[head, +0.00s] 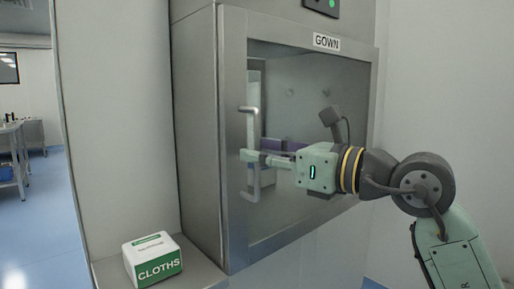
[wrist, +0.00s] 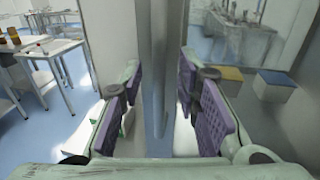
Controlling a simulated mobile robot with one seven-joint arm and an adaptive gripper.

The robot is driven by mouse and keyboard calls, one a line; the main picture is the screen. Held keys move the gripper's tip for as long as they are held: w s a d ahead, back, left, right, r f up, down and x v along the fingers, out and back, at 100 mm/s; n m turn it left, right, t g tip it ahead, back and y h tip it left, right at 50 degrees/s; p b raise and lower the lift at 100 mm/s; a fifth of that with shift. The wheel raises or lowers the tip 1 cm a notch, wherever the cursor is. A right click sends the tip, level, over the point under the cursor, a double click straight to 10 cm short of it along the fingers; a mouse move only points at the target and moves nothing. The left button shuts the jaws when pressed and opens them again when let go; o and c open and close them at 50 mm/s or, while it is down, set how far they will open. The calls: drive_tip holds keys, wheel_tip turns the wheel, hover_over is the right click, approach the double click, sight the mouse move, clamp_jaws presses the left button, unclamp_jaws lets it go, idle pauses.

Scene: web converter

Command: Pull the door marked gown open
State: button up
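The door (head: 310,85) with the GOWN label (head: 326,42) is a grey-framed glass panel on a steel cabinet, and it looks shut. Its vertical bar handle (head: 252,186) is on the left side of the frame. My gripper (head: 258,157) reaches in from the right, its fingertips level with the handle's middle and partly hiding it. In the wrist view my gripper (wrist: 160,98) is open, its purple pads apart. A grey upright bar, apparently the handle (wrist: 165,60), runs between them with a visible gap on each side.
A white and green CLOTHS box (head: 153,260) sits on the ledge at the cabinet's lower left. A panel with a green light (head: 331,4) is above the door. A wall is at the right. Open floor (head: 38,225) and tables (head: 14,150) lie far left.

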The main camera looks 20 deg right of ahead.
drive_tip(key=shift+w+a, duration=0.35)
drive_tip(key=shift+w, duration=0.25)
drive_tip(key=shift+c, duration=0.6)
clamp_jaws()
